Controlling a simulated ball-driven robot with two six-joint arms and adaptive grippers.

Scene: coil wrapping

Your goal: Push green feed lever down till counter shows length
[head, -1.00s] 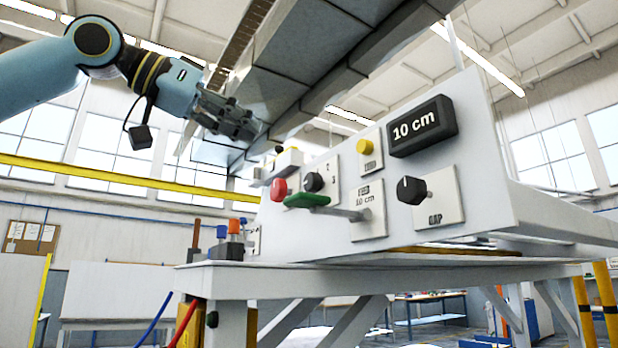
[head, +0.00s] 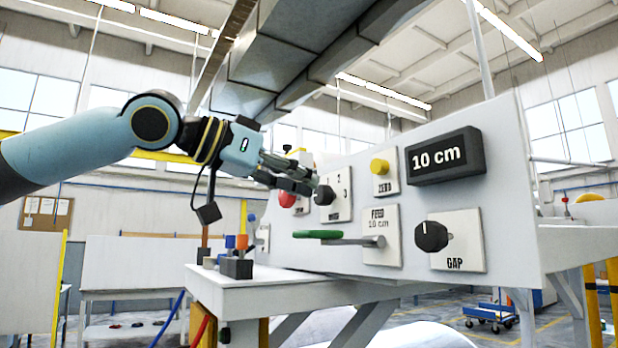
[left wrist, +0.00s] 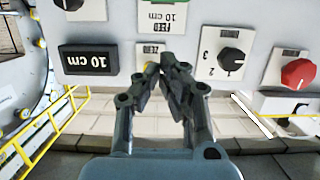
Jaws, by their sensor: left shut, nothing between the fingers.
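The green feed lever (head: 318,234) sticks out to the left from the FEED plate (head: 381,236) on the white panel; its arm lies about level. The counter (head: 446,157) above right reads "10 cm", and the FEED plate is also labelled 10 cm. The counter shows upside down in the left wrist view (left wrist: 88,59). My left gripper (head: 305,180) is shut and empty, in front of the panel near the black selector knob (head: 324,195) and above the green handle, apart from it. In the left wrist view the fingertips (left wrist: 170,72) lie close together. My right gripper is not in view.
A white table (head: 290,292) with small coloured items stands below.

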